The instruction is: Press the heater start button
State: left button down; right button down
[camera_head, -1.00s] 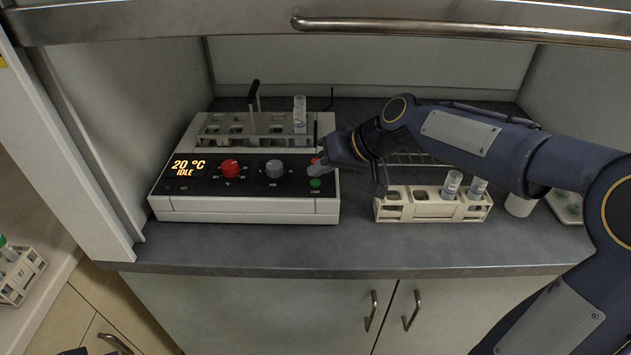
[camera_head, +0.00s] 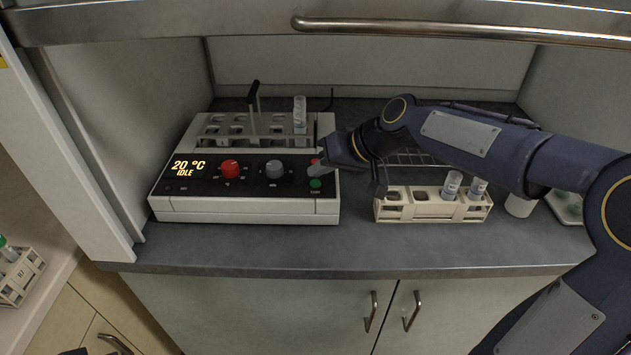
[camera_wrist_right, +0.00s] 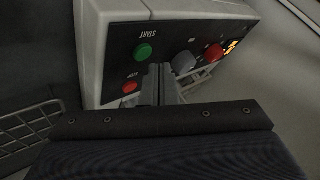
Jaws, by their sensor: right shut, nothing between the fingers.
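The heater (camera_head: 240,205) is a white box with a black sloped panel on the counter.
A red knob (camera_head: 230,168) and a grey knob (camera_head: 274,169) are on the panel. A tube (camera_head: 300,115) stands in the heater's block. A rack with tubes (camera_head: 425,208) stands to the right, under my right arm. An overhead handle bar (camera_head: 450,30) crosses the top. The counter's front strip is clear.

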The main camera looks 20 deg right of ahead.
aim_at(320, 186)
jog(key=shift+f, duration=0.15)
dwell(0.3)
jog(key=shift+f+b, duration=0.3)
jog(key=shift+b, duration=0.15)
jog(key=shift+f+b, duration=0.4)
dwell(0.4)
jog(key=shift+r+p, duration=0.6)
jog(key=shift+r, duration=0.2)
notch_tip(320, 186, up, 5)
jog(key=p, duration=0.4)
jog(key=shift+r, duration=0.1)
dwell(0.3)
